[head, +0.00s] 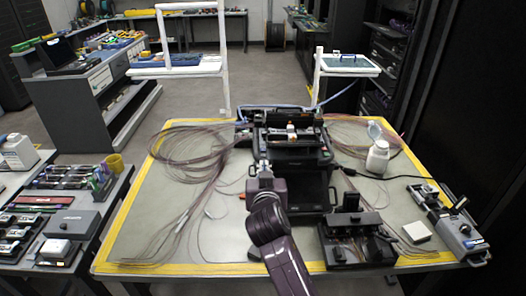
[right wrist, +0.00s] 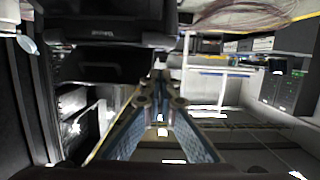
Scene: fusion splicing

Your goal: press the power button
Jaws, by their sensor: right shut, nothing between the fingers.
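The black fusion splicer (head: 308,157) stands at the middle back of the work table, its dark lower front panel (head: 308,190) facing me. I cannot make out the power button; it is too small or hidden behind my arm. My right gripper (head: 262,168) is shut and empty at the splicer's front left edge; I cannot tell whether it touches. In the right wrist view the two fingers meet at their tips (right wrist: 160,78), beside a dark body at the upper left. My left gripper is out of view.
Loose fiber coils (head: 190,150) lie left of the splicer. A white bottle (head: 378,158) stands to its right. A black device (head: 352,238), a white square block (head: 417,232) and a grey tool (head: 455,235) sit at the front right. The table's front left is mostly clear.

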